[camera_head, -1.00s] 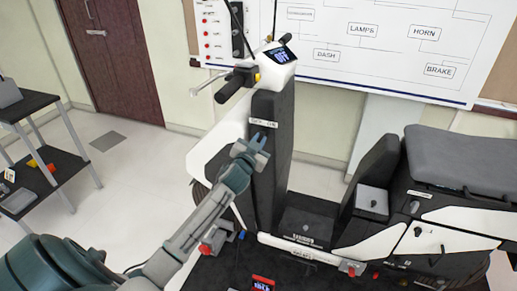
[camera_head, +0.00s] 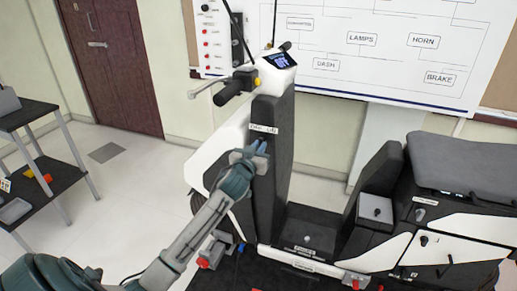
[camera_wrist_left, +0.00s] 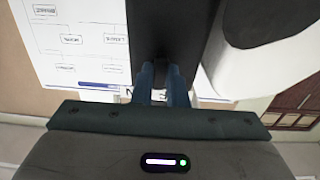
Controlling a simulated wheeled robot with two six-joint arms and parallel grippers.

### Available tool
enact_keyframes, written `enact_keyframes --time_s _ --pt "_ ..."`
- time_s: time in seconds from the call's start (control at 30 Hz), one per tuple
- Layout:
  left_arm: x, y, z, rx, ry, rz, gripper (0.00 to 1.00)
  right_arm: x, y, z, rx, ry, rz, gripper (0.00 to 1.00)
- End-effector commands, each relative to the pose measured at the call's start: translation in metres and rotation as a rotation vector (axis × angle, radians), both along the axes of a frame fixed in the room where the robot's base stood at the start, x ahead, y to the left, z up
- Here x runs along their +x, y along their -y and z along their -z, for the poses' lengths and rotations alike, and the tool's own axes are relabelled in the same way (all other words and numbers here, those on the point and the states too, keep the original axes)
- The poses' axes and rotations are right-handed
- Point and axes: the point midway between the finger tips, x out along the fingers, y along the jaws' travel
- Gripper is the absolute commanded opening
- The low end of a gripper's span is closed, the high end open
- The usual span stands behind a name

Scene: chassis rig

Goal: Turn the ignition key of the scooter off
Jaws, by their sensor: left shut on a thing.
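The scooter (camera_head: 271,170) stands with its dark front column upright, and a small ignition label plate (camera_head: 263,128) is on the column's face. My left gripper (camera_head: 262,147) is at the column just below that plate. In the left wrist view its two blue fingers (camera_wrist_left: 162,76) are close together, shut on a small dark thing at the column face, which by its place is the ignition key (camera_wrist_left: 160,72). The key is mostly hidden by the fingers, so its turn position cannot be read. My right gripper is not in view.
The handlebar grip (camera_head: 236,87) and lit dash display (camera_head: 281,59) are above my gripper. The scooter seat (camera_head: 465,165) is at the right. A black shelf cart (camera_head: 45,190) stands at the left. A wiring board (camera_head: 385,50) hangs behind.

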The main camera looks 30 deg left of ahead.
Motion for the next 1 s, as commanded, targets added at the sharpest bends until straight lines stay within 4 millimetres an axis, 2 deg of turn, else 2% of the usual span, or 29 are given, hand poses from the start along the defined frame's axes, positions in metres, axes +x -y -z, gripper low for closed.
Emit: enact_keyframes --time_s 0.17,0.2,0.3,0.67,0.77,1.0 --pt "0.000 0.000 0.001 -0.003 -0.001 0.000 0.00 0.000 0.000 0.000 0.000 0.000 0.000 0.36" --pt "0.000 0.000 0.001 -0.003 -0.001 0.000 0.17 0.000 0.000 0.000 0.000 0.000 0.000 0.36" --pt "0.000 0.000 0.001 -0.002 -0.001 0.000 0.35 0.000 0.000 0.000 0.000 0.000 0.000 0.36" --pt "-0.005 0.001 0.001 0.001 0.000 0.000 0.35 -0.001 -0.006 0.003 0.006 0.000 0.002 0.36" --pt "-0.017 0.004 0.003 0.003 -0.002 0.001 0.35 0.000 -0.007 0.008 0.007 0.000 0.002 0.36" --pt "-0.063 0.015 0.004 0.003 -0.002 0.002 0.35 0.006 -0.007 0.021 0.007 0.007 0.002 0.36"
